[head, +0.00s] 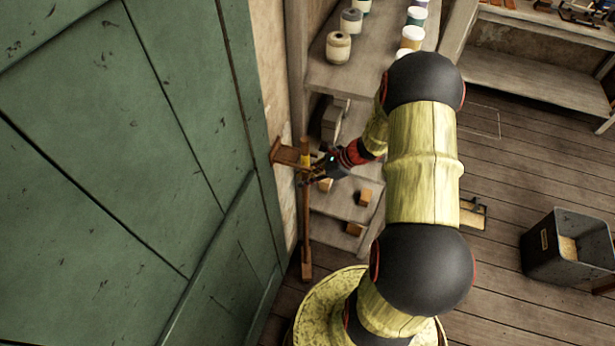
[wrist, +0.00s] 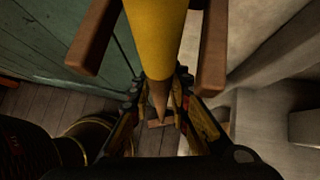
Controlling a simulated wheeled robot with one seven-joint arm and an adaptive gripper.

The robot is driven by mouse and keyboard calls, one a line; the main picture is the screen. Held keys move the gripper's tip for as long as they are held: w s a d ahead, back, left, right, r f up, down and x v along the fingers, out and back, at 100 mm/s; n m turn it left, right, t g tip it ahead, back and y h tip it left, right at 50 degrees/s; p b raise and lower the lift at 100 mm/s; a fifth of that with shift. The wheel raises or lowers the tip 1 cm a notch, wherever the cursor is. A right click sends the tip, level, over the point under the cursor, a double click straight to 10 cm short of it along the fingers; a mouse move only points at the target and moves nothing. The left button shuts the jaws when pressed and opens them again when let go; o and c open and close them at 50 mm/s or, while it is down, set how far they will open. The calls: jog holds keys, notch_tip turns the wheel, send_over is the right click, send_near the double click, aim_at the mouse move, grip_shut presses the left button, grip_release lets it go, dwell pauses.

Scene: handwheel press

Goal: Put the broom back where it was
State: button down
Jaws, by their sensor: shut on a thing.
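In the wrist view the yellow part (wrist: 158,38) rises between the two prongs of a brown wooden wall bracket (wrist: 96,38), with a gap visible on each side. The bracket also shows in the head view (head: 283,153). My gripper (head: 306,173) is shut on the broom handle, just below the bracket. In the wrist view my fingers (wrist: 160,100) close around the handle. The broom's foot is small and low; I cannot tell whether it touches the floor.
A green door (head: 130,150) fills the left, close to the bracket. Shelves with jars (head: 338,47) and wooden blocks (head: 354,230) stand just right of my gripper. A grey bin (head: 560,250) stands on the wooden floor at the right.

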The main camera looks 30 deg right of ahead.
dwell(0.3)
jog(key=c, duration=1.7)
grip_release()
jog(key=shift+o, duration=0.2)
jog(key=p+v, duration=0.1)
jog(key=v, duration=1.1)
jog(key=shift+p, duration=0.35)
